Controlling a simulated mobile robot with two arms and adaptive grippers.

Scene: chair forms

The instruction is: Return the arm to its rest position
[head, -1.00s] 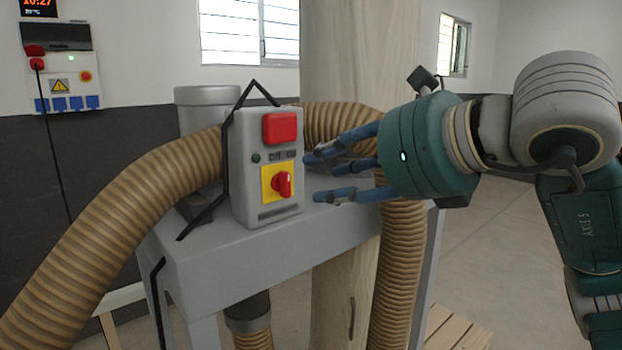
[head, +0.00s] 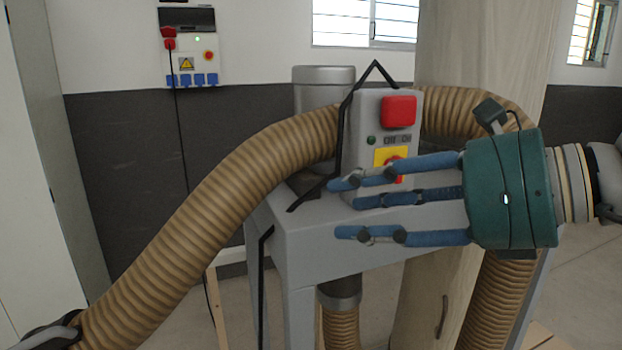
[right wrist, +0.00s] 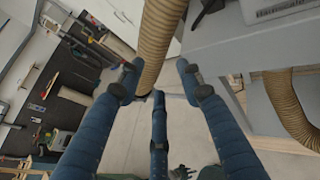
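My right gripper (head: 350,207) comes in from the right in the head view, a teal hand with blue fingers pointing left. The fingers are spread and nothing is between them. My left gripper is not in view.
The box stands on a grey machine frame (head: 310,246). A ribbed tan hose (head: 215,205) curves down left from behind it. A wooden-looking column (head: 480,65) stands behind. A socket panel (head: 192,60) hangs on the back wall. Bare floor shows at right (head: 590,262).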

